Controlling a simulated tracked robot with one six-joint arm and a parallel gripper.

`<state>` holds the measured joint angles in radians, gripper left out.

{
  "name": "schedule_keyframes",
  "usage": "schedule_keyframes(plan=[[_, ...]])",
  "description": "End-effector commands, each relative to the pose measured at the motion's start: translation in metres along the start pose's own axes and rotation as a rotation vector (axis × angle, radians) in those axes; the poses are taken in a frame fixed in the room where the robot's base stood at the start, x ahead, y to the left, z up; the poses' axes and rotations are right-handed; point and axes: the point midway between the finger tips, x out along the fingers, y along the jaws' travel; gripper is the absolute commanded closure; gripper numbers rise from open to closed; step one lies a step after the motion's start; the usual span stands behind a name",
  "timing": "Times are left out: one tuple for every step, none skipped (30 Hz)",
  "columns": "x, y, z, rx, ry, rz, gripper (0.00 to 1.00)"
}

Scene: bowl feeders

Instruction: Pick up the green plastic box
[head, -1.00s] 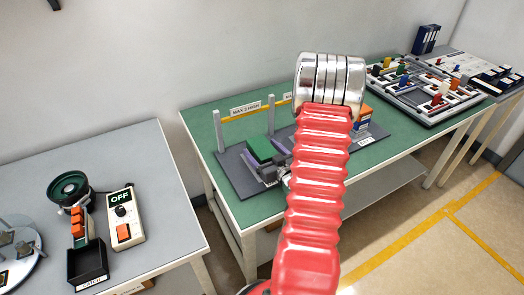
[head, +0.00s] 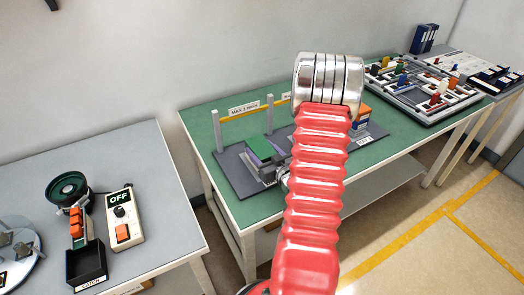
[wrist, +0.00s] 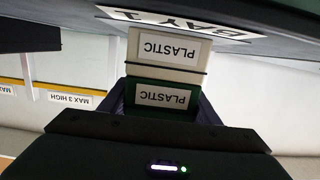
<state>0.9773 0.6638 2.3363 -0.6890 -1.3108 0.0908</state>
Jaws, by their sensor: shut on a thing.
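In the wrist view, which is upside down, the green box (wrist: 162,97) shows a white PLASTIC label. A white box (wrist: 168,50) with a PLASTIC label lies between it and the BAY 1 surface, so the green box appears stacked on it. My gripper (head: 267,160) is at the green box, its dark fingers on either side in the wrist view. It is shut on the green box. Part of the box is hidden by the gripper.
Two grey posts (head: 270,115) with a yellow bar and MAX 3 HIGH sign stand behind the box. An orange, white and blue stack (head: 361,117) stands at the right behind my arm. A grey table (head: 150,160) with an OFF control box (head: 124,216) is at left.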

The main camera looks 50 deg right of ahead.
Motion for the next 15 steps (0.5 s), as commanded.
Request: schedule_keyframes(plan=[[0.0,0.0,0.0,0.0,0.001,0.0,0.73],[0.0,0.0,0.0,0.0,0.001,0.0,0.73],[0.0,0.0,0.0,0.0,0.001,0.0,0.73],[0.0,0.0,-0.001,-0.001,0.001,-0.001,0.73],[0.0,0.0,-0.001,-0.001,0.001,-0.001,0.73],[0.0,0.0,-0.001,-0.001,0.001,-0.001,0.73],[0.0,0.0,-0.002,-0.001,0.001,-0.001,0.73],[0.0,0.0,-0.003,-0.001,0.001,-0.001,0.73],[0.0,0.0,-0.005,-0.001,0.002,-0.001,0.73],[-0.001,0.0,-0.006,-0.001,0.002,-0.001,0.73],[-0.001,0.0,-0.008,-0.001,0.003,-0.001,0.73],[-0.001,0.0,-0.011,-0.002,0.003,-0.001,0.73],[-0.001,0.0,-0.013,-0.002,0.003,-0.001,0.73],[-0.002,0.0,-0.016,-0.002,0.003,-0.001,0.73],[-0.002,0.0,-0.02,-0.003,0.003,-0.001,0.73]])
